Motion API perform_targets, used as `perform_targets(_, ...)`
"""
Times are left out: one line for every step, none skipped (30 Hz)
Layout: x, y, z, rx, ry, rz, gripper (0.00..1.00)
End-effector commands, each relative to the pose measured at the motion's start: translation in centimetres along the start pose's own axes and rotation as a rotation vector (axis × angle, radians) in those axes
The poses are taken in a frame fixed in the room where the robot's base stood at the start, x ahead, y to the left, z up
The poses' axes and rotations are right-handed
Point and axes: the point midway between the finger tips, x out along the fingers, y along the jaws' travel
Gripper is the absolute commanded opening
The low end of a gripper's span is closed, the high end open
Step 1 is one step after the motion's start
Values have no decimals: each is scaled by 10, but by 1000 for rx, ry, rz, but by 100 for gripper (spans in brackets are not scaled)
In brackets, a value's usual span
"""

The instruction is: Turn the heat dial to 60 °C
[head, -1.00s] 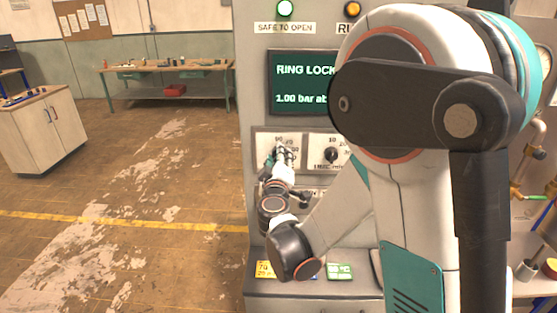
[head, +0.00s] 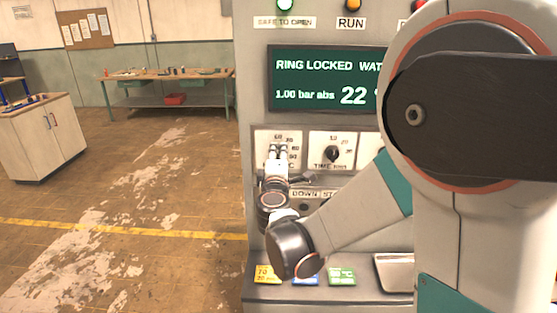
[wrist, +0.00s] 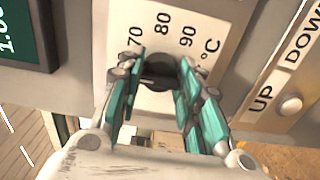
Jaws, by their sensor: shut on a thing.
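The heat dial's dark knob (wrist: 158,74) sits on a pale plate (wrist: 176,14) marked 70, 80, 90 and °C in the wrist view. My gripper (wrist: 161,66) is shut on the knob, with one teal finger on each side. In the head view my gripper (head: 279,152) covers the knob in front of the dial plate (head: 262,138), where several numbers show above and to the right of the fingers. The knob's pointer is hidden, so I cannot tell its setting.
The time dial (head: 332,154) is just right of my gripper. The screen (head: 320,80) above reads RING LOCKED, 1.00 bar abs and 22. UP and DOWN buttons (wrist: 291,104) are close by. Coloured cards (head: 341,276) lie on the ledge below.

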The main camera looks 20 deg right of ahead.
Motion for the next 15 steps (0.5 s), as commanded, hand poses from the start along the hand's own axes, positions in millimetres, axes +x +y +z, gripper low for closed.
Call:
perform_targets(0,-1,0,-9,1,0,9)
perform_targets(0,-1,0,-15,1,0,9)
perform_targets(0,-1,0,-22,1,0,9)
perform_targets(0,0,0,-26,1,0,9)
perform_targets(0,0,0,-29,1,0,9)
perform_targets(0,0,0,-32,1,0,9)
perform_targets(0,0,0,-34,1,0,9)
perform_targets(0,0,0,-35,1,0,9)
perform_targets(0,0,0,-35,1,0,9)
perform_targets(0,0,0,-36,1,0,9)
perform_targets(0,0,0,-35,1,0,9)
perform_targets(0,0,0,-35,1,0,9)
perform_targets(0,0,0,-35,1,0,9)
perform_targets(0,0,0,-35,1,0,9)
perform_targets(0,0,0,-35,1,0,9)
